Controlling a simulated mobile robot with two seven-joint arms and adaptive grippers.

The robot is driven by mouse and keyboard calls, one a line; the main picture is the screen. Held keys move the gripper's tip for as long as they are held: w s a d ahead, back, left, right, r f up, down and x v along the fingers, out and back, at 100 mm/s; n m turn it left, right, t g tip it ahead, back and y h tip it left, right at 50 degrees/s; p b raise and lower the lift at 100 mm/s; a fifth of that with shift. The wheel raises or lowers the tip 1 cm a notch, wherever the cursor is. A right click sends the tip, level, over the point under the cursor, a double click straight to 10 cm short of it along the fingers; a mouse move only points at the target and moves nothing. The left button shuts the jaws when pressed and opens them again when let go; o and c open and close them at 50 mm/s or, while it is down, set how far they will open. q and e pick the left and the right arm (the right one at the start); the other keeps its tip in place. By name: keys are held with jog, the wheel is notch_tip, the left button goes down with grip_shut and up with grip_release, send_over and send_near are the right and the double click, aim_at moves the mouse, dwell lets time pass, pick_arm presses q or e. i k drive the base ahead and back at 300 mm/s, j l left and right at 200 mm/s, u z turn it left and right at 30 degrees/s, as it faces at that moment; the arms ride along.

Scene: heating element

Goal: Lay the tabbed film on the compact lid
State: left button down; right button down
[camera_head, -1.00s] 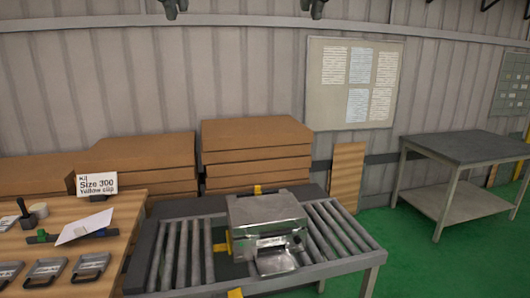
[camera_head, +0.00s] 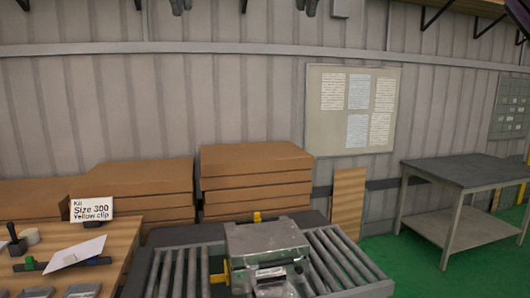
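A white sheet (camera_head: 75,252), which may be the tabbed film, lies tilted across a dark bar with a green clip (camera_head: 29,263) on the wooden table. I cannot identify the compact lid for certain.
A wooden table (camera_head: 118,243) at left bears a "Size 300 Yellow clip" sign (camera_head: 92,209) and partly visible grey plates (camera_head: 82,291). Brown cartons (camera_head: 255,175) are stacked behind the conveyor (camera_head: 345,262). A grey workbench (camera_head: 465,170) stands at right, with green floor between.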

aim_at(274, 237)
jog(key=i, duration=1)
